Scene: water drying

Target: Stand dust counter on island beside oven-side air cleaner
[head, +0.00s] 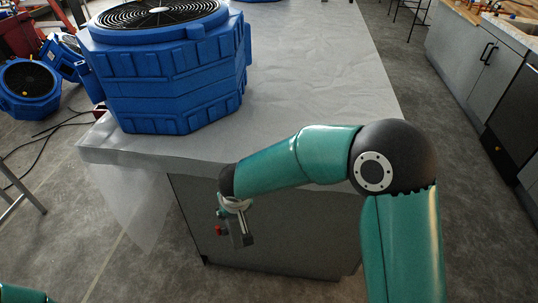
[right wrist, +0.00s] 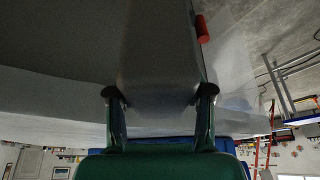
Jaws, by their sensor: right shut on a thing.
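A big blue air cleaner (head: 165,70) with a round black fan grille on top stands on the near left part of the island (head: 300,75), which is covered in clear plastic sheet. My right gripper (head: 235,207) hangs in front of the island's near edge, right of and nearer than the air cleaner. It is shut on a small grey thing with a red part, apparently the dust counter (head: 243,238). In the right wrist view, the dust counter's grey body (right wrist: 158,60) fills the space between the fingertips (right wrist: 158,95). My left gripper is out of view.
Another blue unit (head: 262,1) shows at the far end of the island. The island top right of the near cleaner is clear. Blue blowers (head: 30,85) and cables lie on the floor at left. Counters with a dark appliance (head: 515,120) stand across the aisle at right.

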